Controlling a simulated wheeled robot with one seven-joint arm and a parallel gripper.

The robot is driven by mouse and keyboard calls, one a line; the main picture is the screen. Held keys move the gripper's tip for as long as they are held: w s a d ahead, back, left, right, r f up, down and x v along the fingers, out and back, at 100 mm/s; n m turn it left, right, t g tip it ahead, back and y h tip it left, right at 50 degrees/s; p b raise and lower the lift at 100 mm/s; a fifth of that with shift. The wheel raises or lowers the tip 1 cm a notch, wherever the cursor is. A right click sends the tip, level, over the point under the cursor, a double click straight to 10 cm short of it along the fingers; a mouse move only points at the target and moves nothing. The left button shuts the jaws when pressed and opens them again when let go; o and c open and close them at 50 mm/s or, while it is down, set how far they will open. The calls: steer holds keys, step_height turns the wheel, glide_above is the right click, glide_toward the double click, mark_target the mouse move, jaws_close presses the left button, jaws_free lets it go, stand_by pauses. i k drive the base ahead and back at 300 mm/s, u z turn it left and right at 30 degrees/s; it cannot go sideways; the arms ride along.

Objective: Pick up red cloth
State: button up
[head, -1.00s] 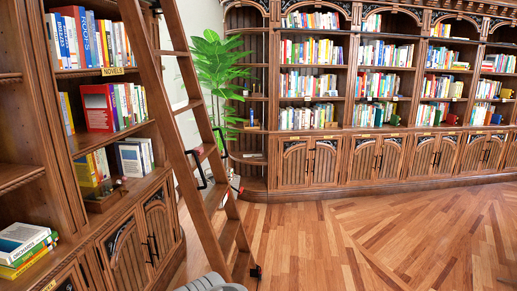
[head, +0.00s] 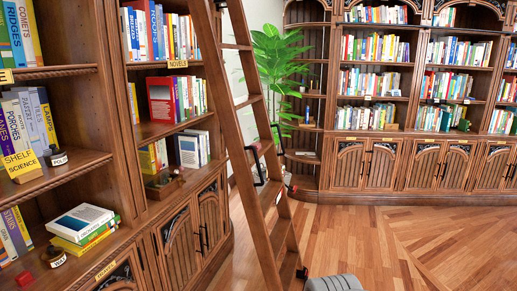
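A small red patch (head: 257,147) shows on a step of the wooden ladder (head: 262,190); it may be the red cloth, but it is too small to tell. A small red object (head: 24,278) lies on the low shelf top at the far lower left, and it looks more like a block than a cloth. A grey rounded piece (head: 333,283) at the bottom edge looks like part of my arm.
The ladder leans along the left bookcase (head: 130,140). A book stack (head: 82,224) lies on its ledge, with a black-and-white round object (head: 55,157) on a shelf above. A green plant (head: 277,75) stands behind the ladder. The wooden floor (head: 400,245) at right is clear.

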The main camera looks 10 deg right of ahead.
mark_target(257, 145)
steer(key=z, duration=1.25)
steer(key=i, duration=2.45)
steer(key=u, duration=2.65)
